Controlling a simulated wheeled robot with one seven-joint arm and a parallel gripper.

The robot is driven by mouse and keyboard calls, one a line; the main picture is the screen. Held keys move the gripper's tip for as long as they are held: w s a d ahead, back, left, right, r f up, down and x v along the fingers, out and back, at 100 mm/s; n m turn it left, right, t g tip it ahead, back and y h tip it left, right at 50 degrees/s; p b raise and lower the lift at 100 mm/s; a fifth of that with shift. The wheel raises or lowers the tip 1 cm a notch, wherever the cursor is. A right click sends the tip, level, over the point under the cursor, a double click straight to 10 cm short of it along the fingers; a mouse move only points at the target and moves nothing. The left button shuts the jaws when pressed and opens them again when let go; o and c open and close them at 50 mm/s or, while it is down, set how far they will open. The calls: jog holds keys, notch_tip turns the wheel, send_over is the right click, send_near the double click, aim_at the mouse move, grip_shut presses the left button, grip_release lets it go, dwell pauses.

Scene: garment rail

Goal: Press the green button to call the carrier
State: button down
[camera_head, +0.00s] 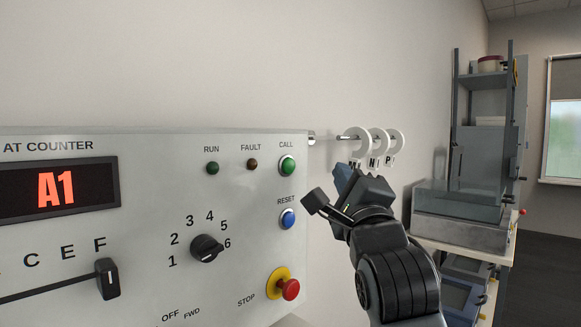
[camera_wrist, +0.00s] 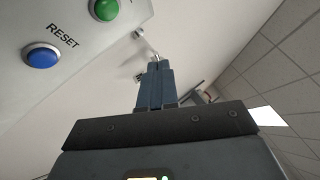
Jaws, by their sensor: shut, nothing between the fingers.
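The green CALL button (camera_head: 287,167) is at the upper right of the grey control panel (camera_head: 130,200). In the wrist view the green button (camera_wrist: 104,9) shows at the top edge, partly cut off. My gripper (camera_head: 345,172) is to the right of the panel's edge in the head view, with its fingers shut and empty. In the wrist view the shut fingers (camera_wrist: 156,82) point up the picture, right of the green button and apart from it.
The blue RESET button (camera_head: 287,218) sits below CALL, and the red STOP button (camera_head: 290,289) is lower still. A rotary knob (camera_head: 207,248) and a slider (camera_head: 107,279) are further left. White lettered rings (camera_head: 377,144) hang on a rail behind my gripper. A shelf unit (camera_head: 483,130) stands at right.

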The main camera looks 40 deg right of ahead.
aim_at(289, 166)
jog(key=w+b, duration=0.1)
jog(key=w, duration=0.7)
jog(key=shift+w+a, duration=0.15)
jog(key=shift+w, duration=0.15)
dwell(1.3)
